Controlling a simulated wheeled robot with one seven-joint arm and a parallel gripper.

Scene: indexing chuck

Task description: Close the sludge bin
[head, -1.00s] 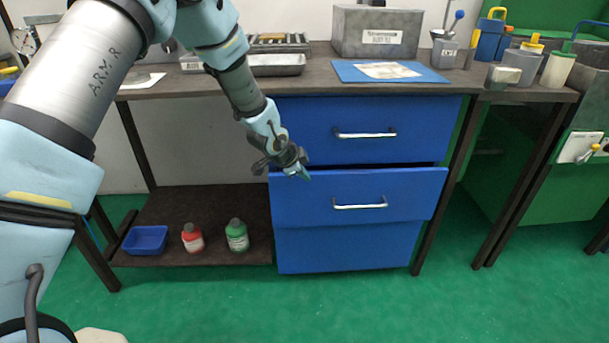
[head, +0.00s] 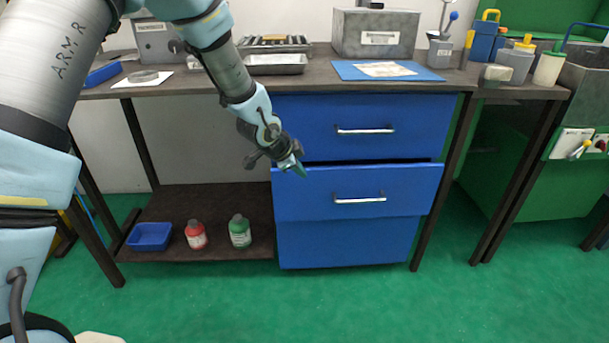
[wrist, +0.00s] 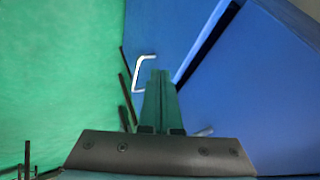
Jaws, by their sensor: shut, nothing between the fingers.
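A blue drawer unit stands under the bench. Its middle drawer (head: 410,187) sticks out past the upper drawer (head: 420,115) and the lower front (head: 350,243), with a dark gap above it. I read no sludge bin label on it. The middle drawer has a silver bar handle (head: 359,199). My gripper (head: 302,171) is shut and empty, at the drawer's upper left corner; I cannot tell whether it touches. In the wrist view the closed green fingers (wrist: 160,95) point along the blue fronts, with a silver handle (wrist: 139,72) beyond their tips.
A grey box (head: 405,25), a blue mat (head: 430,75) and a metal tray (head: 275,65) are on the bench. A blue bin (head: 150,236), a red bottle (head: 196,235) and a green bottle (head: 239,232) stand on the low shelf. The green floor (head: 330,310) in front is clear.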

